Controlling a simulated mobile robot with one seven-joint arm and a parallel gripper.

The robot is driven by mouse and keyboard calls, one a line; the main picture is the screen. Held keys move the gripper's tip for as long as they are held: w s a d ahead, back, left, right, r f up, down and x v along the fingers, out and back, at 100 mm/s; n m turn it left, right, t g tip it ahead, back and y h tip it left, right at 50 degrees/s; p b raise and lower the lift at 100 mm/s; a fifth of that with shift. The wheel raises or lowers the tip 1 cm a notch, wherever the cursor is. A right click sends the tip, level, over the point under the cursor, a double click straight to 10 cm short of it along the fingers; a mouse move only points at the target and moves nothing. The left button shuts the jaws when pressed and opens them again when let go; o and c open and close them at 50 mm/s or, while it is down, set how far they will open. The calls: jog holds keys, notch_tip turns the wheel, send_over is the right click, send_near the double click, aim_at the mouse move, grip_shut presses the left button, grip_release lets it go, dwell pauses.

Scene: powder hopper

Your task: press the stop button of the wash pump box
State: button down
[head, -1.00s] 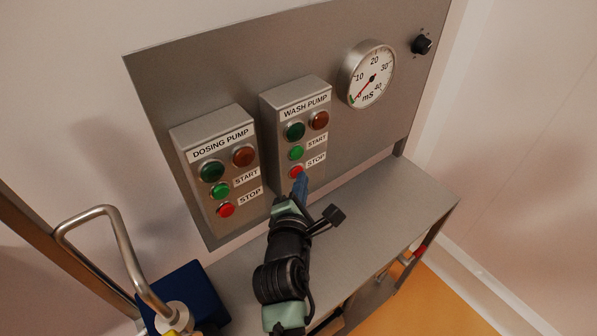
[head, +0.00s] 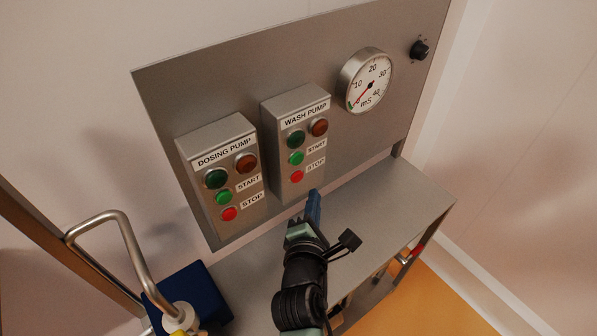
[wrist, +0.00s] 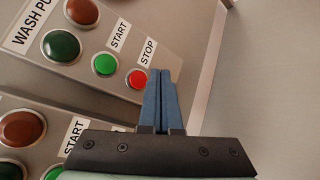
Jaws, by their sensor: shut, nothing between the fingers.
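The wash pump box (head: 283,142) is a grey box on the steel panel, with a green and an amber lamp at the top. Its green start button (head: 296,158) sits above its red stop button (head: 297,176). The stop button also shows in the wrist view (wrist: 137,79), just left of my fingertips. My gripper (head: 315,193) is shut and empty, with its blue fingers pointing toward the panel. In the head view the fingertips are below and right of the stop button, apart from it, and the button is in full view.
The dosing pump box (head: 198,168) with its own red stop button (head: 229,214) is to the left. A gauge (head: 365,81) and a black knob (head: 419,49) are at the upper right. A steel shelf (head: 405,205) lies below the panel. A blue box (head: 193,290) stands lower left.

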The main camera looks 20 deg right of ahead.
jog(key=shift+s+d+p, duration=0.2)
jog(key=shift+s+p, duration=0.05)
jog(key=shift+s, duration=0.35)
jog(key=shift+s+d+p, duration=0.2)
jog(key=shift+s+p, duration=0.05)
jog(key=shift+s, duration=0.3)
